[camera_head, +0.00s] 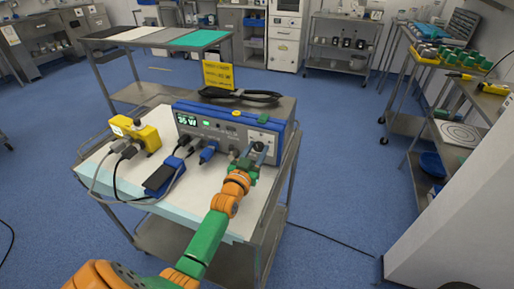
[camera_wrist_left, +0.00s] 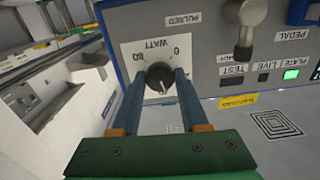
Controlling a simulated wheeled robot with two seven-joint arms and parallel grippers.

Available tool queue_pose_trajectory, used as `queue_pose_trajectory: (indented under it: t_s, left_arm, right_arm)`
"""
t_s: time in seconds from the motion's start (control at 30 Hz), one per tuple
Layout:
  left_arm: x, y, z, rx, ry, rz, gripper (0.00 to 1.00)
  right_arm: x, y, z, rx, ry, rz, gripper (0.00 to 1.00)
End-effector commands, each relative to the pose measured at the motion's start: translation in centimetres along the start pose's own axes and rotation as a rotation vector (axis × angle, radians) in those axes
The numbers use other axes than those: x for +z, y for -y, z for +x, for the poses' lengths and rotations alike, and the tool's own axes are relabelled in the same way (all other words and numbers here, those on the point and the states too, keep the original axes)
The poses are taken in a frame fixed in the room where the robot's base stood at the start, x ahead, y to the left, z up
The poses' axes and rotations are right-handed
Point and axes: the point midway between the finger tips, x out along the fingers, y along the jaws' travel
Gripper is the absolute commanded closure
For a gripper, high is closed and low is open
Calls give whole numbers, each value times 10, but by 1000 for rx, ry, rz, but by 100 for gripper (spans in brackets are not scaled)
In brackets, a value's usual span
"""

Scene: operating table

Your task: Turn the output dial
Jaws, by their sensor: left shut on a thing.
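The generator unit (camera_head: 222,125), a grey box with blue edges, stands on the cart with a lit green display (camera_head: 187,119) that seems to read 35 W. The output dial (camera_wrist_left: 159,74) is a small dark round knob on a white WATT label (camera_wrist_left: 140,50) in the left wrist view. My left gripper (camera_head: 254,158) reaches the right part of the front panel. In the left wrist view its two fingers (camera_wrist_left: 160,86) stand on either side of the dial, shut on it. The head view hides the dial behind the gripper. My right gripper is not in view.
Plugs and cables (camera_head: 207,153) stick out of the panel left of my gripper. A blue-black pedal (camera_head: 160,178) and a yellow box (camera_head: 140,141) lie on the cart's white cover (camera_head: 190,192). A grey lever knob (camera_wrist_left: 243,20) sits beside the dial.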

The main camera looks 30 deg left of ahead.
Motion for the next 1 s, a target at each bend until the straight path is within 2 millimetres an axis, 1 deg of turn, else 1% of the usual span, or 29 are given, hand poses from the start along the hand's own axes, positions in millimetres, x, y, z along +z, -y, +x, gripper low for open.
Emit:
queue_pose_trajectory:
  t_s: [0.03, 0.1, 0.33, 0.37, 0.4, 0.43, 0.47, 0.77, 0.87, 1.0]
  left_arm:
    - [-2, 0, 0, 0, 1, -57, 100]
    - [-1, 0, 0, 0, 1, -111, 100]
    - [0, 0, 0, 0, 0, -118, 100]
    - [0, 0, 0, 0, -1, -118, 51]
    - [0, 0, 0, 0, -1, -117, 40]
    - [0, 0, 0, 0, -1, -117, 32]
    - [0, 0, 0, 0, 0, -117, 26]
    - [0, 0, -2, 0, 0, -116, 26]
    - [-1, 0, -19, 1, 2, -116, 26]
    - [0, 0, -50, 0, 3, -114, 26]
  right_arm:
    - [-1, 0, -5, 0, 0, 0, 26]
    - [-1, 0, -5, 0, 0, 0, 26]
    - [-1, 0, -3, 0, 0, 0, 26]
    - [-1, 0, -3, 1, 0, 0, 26]
    - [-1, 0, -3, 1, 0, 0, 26]
    - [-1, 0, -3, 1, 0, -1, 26]
    - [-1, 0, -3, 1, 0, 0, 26]
    - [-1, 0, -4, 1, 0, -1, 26]
    - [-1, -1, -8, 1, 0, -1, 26]
    - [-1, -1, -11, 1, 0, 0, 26]
